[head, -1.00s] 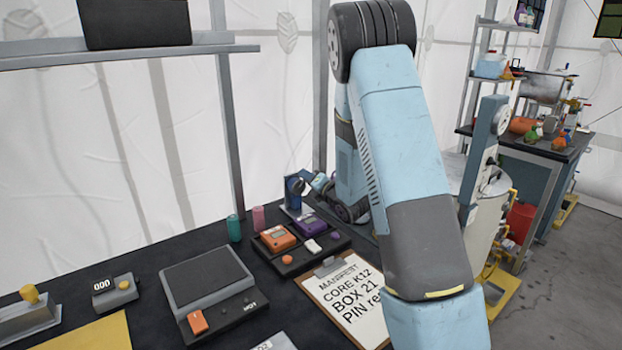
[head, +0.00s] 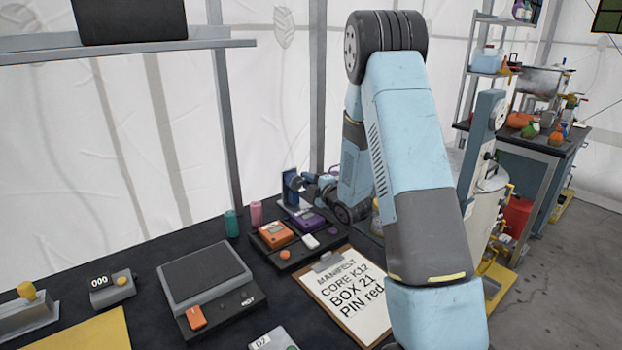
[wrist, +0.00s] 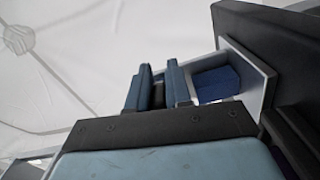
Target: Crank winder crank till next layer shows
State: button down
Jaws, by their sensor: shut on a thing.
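The winder (head: 290,190) is a small dark blue upright on a pale base at the back of the black bench, in the head view. My gripper (head: 304,183) is at its right side, at crank height. In the wrist view my gripper (wrist: 160,85) shows two blue fingers close together, with a narrow gap between them. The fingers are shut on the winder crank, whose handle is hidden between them. The winder's blue part inside a grey frame (wrist: 262,88) shows just right of the fingers. I cannot make out any layer on the winder.
A tray (head: 283,262) with orange and purple boxes sits in front of the winder. Teal (head: 231,223) and pink (head: 256,213) cylinders stand left of it. A clipboard (head: 372,333) lies nearer, right of a grey scale (head: 205,272). My arm covers the bench's right part.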

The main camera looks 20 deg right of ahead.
jog(key=shift+a+f+m, duration=0.15)
jog(key=shift+f+m, duration=0.15)
jog(key=shift+m, duration=0.7)
jog(key=shift+a+f+m, duration=0.15)
jog(key=shift+f+m, duration=0.15)
jog(key=shift+m, duration=0.7)
jog(key=c, duration=1.1)
grip_release()
jog(key=shift+d, duration=0.1)
jog(key=shift+o, duration=0.2)
jog(key=shift+f, duration=0.1)
jog(key=v, duration=1.3)
jog(key=shift+s+d, duration=0.2)
jog(key=shift+s, duration=0.15)
